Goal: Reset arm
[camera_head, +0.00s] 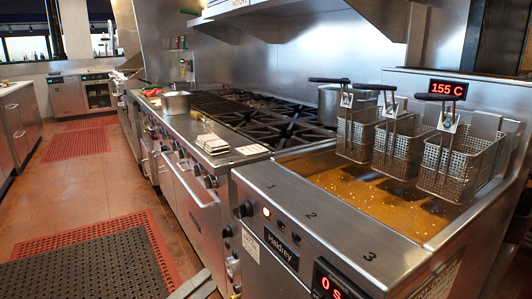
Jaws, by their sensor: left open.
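My left gripper (196,284) shows only in part at the bottom edge of the head view, low in front of the fryer's left side. Its grey fingers are apart, and I see nothing between them. The rest of my left arm is out of the picture. My right gripper is not in view. The task names no other object.
A steel fryer (330,235) with several wire baskets (400,145) over brown oil stands at right. A burner range (250,115) with a steel pot (340,105) lies behind it. The aisle at left is open, with a dark mat (95,265) on a red one.

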